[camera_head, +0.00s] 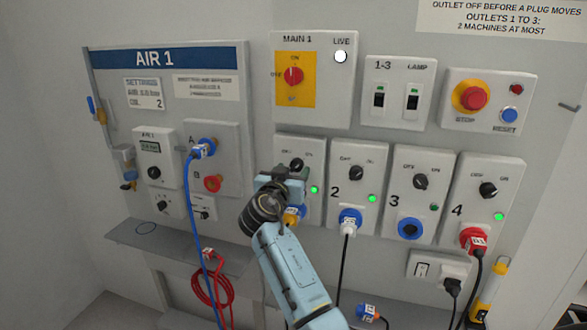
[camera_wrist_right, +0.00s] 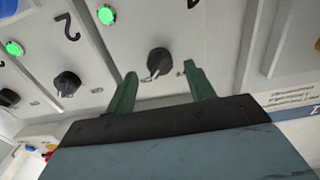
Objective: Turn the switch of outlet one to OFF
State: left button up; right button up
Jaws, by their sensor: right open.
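Outlet one is the leftmost panel in the lower row, and its black rotary switch (camera_head: 297,165) shows just above my right gripper (camera_head: 287,178) in the head view. Its green lamp (camera_head: 314,190) is lit. A blue socket with a yellow plug (camera_head: 293,215) is partly hidden behind my gripper, as is the panel's number. In the right wrist view the black switch (camera_wrist_right: 158,62) lies between the green fingers of the open right gripper (camera_wrist_right: 159,77), which seem apart from it. I cannot tell exactly which way the pointer faces. My left gripper is not in view.
Outlet two (camera_head: 356,173), outlet three (camera_head: 408,181) and outlet four (camera_head: 488,190) stand to the right. Lamps two and four are lit. A blue hose (camera_head: 188,220) hangs at left from the AIR 1 panel (camera_head: 220,95). The main switch (camera_head: 293,76) is above.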

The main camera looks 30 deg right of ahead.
jog(key=shift+x, duration=1.05)
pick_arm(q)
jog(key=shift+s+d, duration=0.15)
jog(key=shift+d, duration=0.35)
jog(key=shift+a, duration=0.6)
pick_arm(e)
jog(key=c, duration=1)
